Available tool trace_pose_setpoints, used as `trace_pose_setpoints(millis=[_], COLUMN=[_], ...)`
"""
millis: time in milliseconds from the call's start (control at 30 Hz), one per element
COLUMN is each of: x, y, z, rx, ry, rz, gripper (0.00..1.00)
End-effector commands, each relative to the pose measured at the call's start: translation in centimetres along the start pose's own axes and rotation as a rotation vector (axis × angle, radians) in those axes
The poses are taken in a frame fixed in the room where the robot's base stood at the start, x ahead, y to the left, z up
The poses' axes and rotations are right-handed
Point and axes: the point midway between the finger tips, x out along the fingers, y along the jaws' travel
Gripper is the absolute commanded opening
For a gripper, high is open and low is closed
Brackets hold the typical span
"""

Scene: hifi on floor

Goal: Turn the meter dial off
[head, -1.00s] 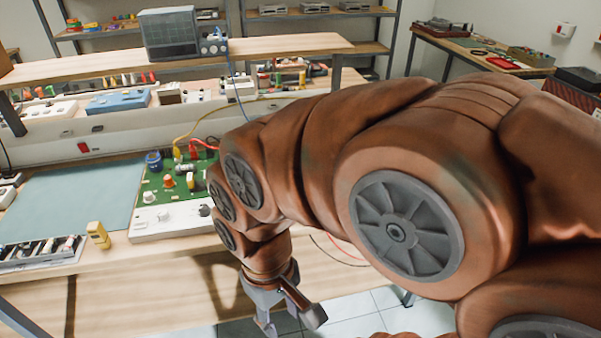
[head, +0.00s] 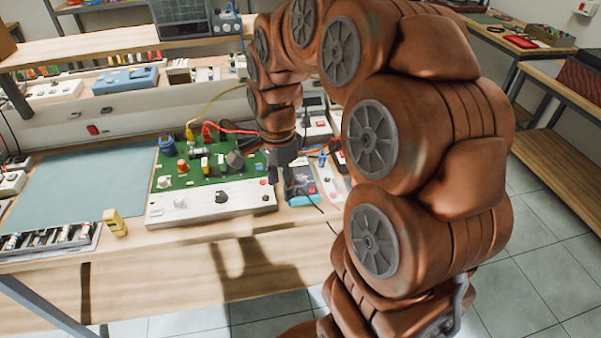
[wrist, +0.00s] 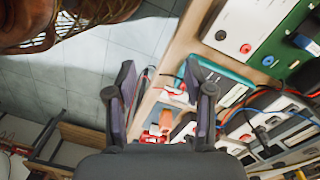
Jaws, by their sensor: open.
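A teal-edged, dark-faced handheld meter (head: 303,188) lies on the bench just right of the white knob panel. It also shows in the wrist view (wrist: 232,88), partly behind my right finger. Its dial cannot be made out in either view. My gripper (head: 264,160) is over the bench by the right end of the green circuit board, close to the meter. In the wrist view my gripper (wrist: 163,92) has its two fingers wide apart with nothing between them. The meter is to the right of that gap.
The green board (head: 205,165) carries cables and parts. Its white panel (head: 195,205) has several knobs, including a black one (head: 221,197). A yellow block (head: 115,222) stands left of it. A shelf (head: 80,52) runs above the back of the bench.

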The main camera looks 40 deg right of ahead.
Motion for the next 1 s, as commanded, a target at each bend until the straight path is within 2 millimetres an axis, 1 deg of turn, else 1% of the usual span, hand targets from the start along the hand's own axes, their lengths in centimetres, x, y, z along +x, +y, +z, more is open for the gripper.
trace_pose_setpoints(millis=[33,200,300,400,500,600,767,1000], x=[0.2,1.2,2.0,2.7,3.1,3.4,4.4,7.7], y=[-1.3,-5.2,-6.9,-8.0,-8.7,-9.1,-9.3,-9.4], z=[-1.2,-5.6,-8.0,-10.1,-11.5,-12.2,-12.5,-12.5], rx=[0.105,0.487,0.686,0.844,0.95,1.009,1.031,1.029], ry=[-0.004,-0.004,-0.004,-0.005,-0.004,-0.004,-0.004,-0.005], rz=[-0.003,-0.024,-0.035,-0.042,-0.05,-0.056,-0.055,-0.052], gripper=[0.53,0.53,0.53,0.53,0.53,0.53,0.53,0.53])
